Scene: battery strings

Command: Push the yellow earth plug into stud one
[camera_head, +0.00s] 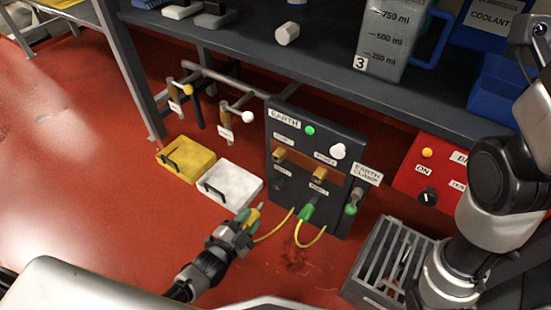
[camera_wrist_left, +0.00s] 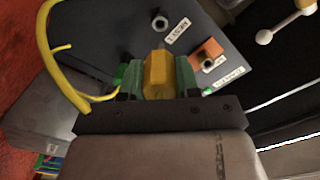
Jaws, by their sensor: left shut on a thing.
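My left gripper (camera_head: 248,220) is shut on the yellow plug (camera_head: 254,216), low in front of the left side of the dark EARTH panel (camera_head: 274,140). In the left wrist view, the yellow plug (camera_wrist_left: 158,75) sits between the green-sided fingers of my left gripper (camera_wrist_left: 158,78). Its front end faces the panel (camera_wrist_left: 120,30). A round stud (camera_wrist_left: 160,23) stands just beyond the plug, with a visible gap; its small label is hard to read. A yellow cable (camera_head: 272,230) runs from the plug side towards a green plug (camera_head: 307,211) at the panel's lower middle. My right gripper is not in view.
Yellow (camera_head: 186,158) and white (camera_head: 229,186) boxes lie left of the panel. A grey slatted crate (camera_head: 392,255) and a red box with a knob (camera_head: 427,178) are to its right. A dark shelf (camera_head: 290,65) overhangs behind. My right arm fills the right side.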

